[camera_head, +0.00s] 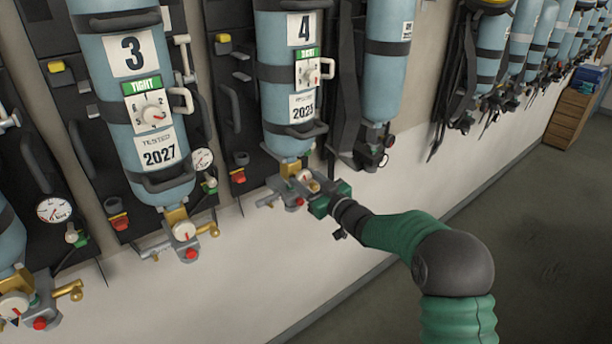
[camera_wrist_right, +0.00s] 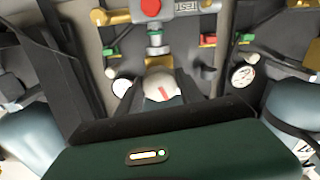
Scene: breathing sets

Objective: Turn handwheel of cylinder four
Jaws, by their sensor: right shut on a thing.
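Cylinder four (camera_head: 287,75) hangs on the wall in the head view, pale blue, with a "4" label, a green TIGHT plate with a dial, and a 2025 label. Its valve is at the bottom, with a small light handwheel (camera_head: 304,176) there. My right gripper (camera_head: 312,187) is at this valve, shut on the handwheel. In the right wrist view the handwheel (camera_wrist_right: 163,88) is pale with a red mark, between the two dark fingers. The gripper's green body fills the bottom of that view. My left gripper is not in view.
Cylinder three (camera_head: 118,90) hangs to the left, with its own valve handwheel (camera_head: 184,232) below. A gauge (camera_head: 202,159) and hoses hang between the two. More cylinders line the wall to the right. The floor (camera_head: 540,230) at right is clear.

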